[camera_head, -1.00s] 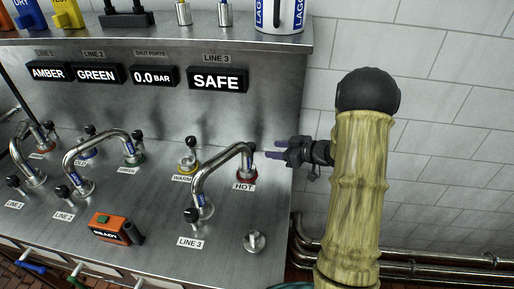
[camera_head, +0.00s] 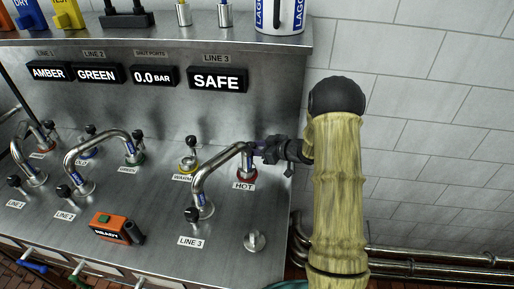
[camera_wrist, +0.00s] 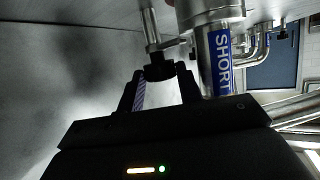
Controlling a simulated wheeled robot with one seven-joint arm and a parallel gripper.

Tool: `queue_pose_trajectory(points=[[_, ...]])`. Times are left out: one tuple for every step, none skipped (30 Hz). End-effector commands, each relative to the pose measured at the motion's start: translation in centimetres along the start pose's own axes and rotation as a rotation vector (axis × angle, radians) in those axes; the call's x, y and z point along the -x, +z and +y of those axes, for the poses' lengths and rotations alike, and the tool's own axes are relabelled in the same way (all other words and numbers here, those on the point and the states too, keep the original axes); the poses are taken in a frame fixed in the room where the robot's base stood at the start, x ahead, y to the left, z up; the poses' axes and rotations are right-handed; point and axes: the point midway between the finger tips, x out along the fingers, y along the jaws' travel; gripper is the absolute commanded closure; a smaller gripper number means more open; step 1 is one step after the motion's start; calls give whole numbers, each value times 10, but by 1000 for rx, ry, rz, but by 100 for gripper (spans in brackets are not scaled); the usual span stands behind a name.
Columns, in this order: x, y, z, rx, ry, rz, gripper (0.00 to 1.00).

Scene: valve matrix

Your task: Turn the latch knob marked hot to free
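The hot port with its red ring (camera_head: 247,176) and HOT label (camera_head: 244,186) is at the right of the steel bench. The curved metal LINE 3 pipe (camera_head: 220,169) ends over it. In the wrist view the black latch knob (camera_wrist: 158,70) on a metal stem is between my fingertips, with a small gap visible at the sides. The pipe end with a blue SHORT label (camera_wrist: 222,62) is just right of it. My gripper (camera_head: 262,149) is open at the pipe's hot end and hides the knob in the head view. My gripper also shows in the wrist view (camera_wrist: 160,78).
The yellow warm port (camera_head: 188,165) is left of the hot port. A SAFE display (camera_head: 217,79) is on the back panel. A round metal knob (camera_head: 254,241) is at the front right. An orange-black box (camera_head: 117,228) lies front left. Pipes (camera_head: 430,257) run along the tiled wall.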

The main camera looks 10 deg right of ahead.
Motion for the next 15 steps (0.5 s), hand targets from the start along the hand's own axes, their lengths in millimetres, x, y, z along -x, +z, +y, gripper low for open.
queue_pose_trajectory(points=[[0,0,0,0,1,0,87],[0,0,0,0,1,0,87],[0,0,0,0,1,0,87],[0,0,1,1,0,0,87],[1,-1,1,2,-2,0,87],[1,-1,1,4,-8,0,87],[1,-2,1,7,-14,1,87],[1,-3,2,10,-22,1,87],[1,-4,3,16,-34,1,87],[1,-4,3,21,-46,1,87],[1,-4,4,26,-60,1,87],[1,-5,5,36,-80,2,87],[1,-5,5,43,-98,3,87],[2,-5,6,51,-116,2,87],[1,-5,7,62,-141,3,87]])
